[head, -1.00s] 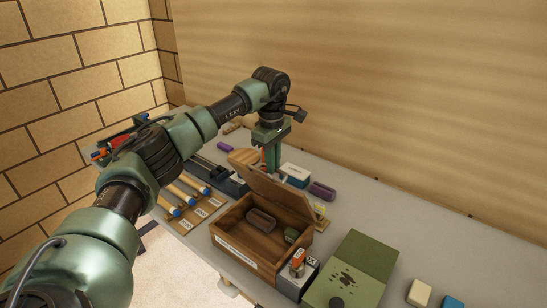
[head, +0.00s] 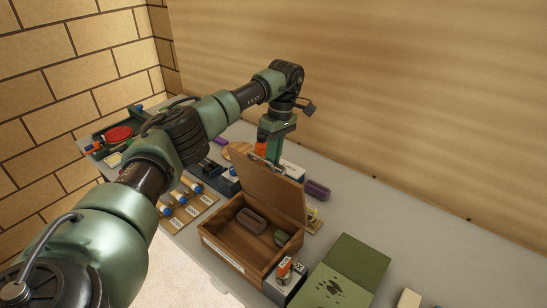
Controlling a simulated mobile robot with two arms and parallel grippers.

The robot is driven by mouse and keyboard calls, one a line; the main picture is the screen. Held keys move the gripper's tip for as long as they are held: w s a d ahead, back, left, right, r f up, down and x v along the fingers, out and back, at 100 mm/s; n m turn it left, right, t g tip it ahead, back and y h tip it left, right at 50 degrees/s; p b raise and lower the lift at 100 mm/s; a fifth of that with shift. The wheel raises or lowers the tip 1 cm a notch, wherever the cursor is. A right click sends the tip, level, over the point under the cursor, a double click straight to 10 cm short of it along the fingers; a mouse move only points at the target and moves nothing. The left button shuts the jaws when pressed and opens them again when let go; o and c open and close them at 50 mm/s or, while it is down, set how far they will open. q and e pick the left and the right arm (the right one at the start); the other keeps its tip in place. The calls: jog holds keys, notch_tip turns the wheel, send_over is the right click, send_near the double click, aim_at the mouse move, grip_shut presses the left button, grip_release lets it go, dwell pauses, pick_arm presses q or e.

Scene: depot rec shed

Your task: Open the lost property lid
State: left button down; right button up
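The wooden lost property box (head: 222,258) stands on the grey table with a white label on its front. Its lid (head: 268,190) is raised and stands roughly upright along the back edge, with a handle at its top. Inside lie a grey-mauve case (head: 251,217) and a small dark green item (head: 281,238). My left gripper (head: 269,152) points down just behind the lid's top edge, close to the handle. The lid hides its fingertips, so I cannot tell whether they touch or grip it. My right gripper is not in view.
A small box with an orange-and-white item (head: 285,270) stands against the box's right. A green case (head: 352,262) lies further right. Tags with blue-ended rolls (head: 178,198) lie left. A purple case (head: 317,190) lies behind. A tray with a red disc (head: 118,133) stands far left.

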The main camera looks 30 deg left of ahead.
pick_arm(q)
jog(key=c, duration=1.5)
grip_release()
jog(key=shift+f, duration=0.25)
jog(key=shift+c, duration=0.2)
jog(key=shift+o, duration=0.2)
jog(key=shift+w+a, duration=0.15)
jog(key=shift+w, duration=0.05)
jog(key=shift+r, duration=0.1)
jog(key=b+v, duration=0.2)
jog(key=v, duration=0.5)
jog(key=shift+r+b, duration=0.3)
jog(key=shift+b, duration=0.1)
jog(key=shift+w, duration=0.1)
